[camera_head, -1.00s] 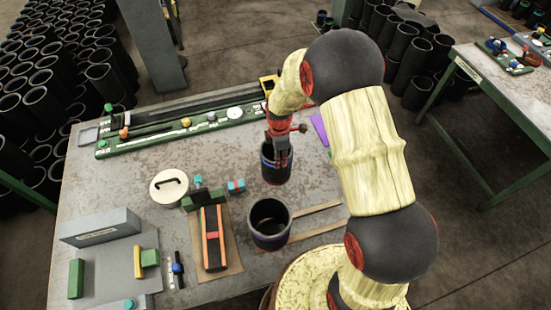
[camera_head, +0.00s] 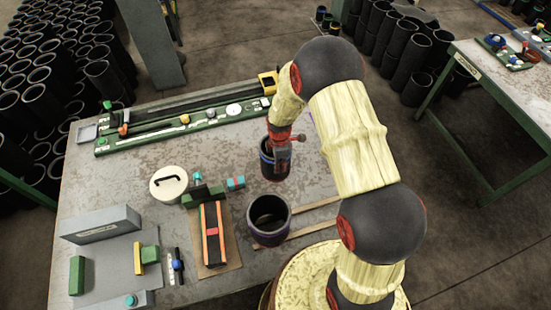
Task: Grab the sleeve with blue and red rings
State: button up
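The dark sleeve with a blue ring (camera_head: 267,163) stands upright on the table, right of centre. A red ring cannot be made out on it. My gripper (camera_head: 283,164) points down at this sleeve's right rim and overlaps its opening and right side. The fingers are small and dark, so I cannot tell whether they are closed on the wall. A second, wider dark sleeve (camera_head: 268,235) with a faint purplish rim stands nearer the front, apart from the gripper.
A green rail fixture (camera_head: 190,127) runs along the table's back. A round white lid (camera_head: 168,184), a red-and-blue small block (camera_head: 236,183), an orange-black device (camera_head: 213,233) and a grey box (camera_head: 101,225) lie left. Bare tabletop (camera_head: 120,170) shows between lid and rail.

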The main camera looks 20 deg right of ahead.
grip_shut()
jog(key=shift+w+r, duration=0.1)
dwell(0.7)
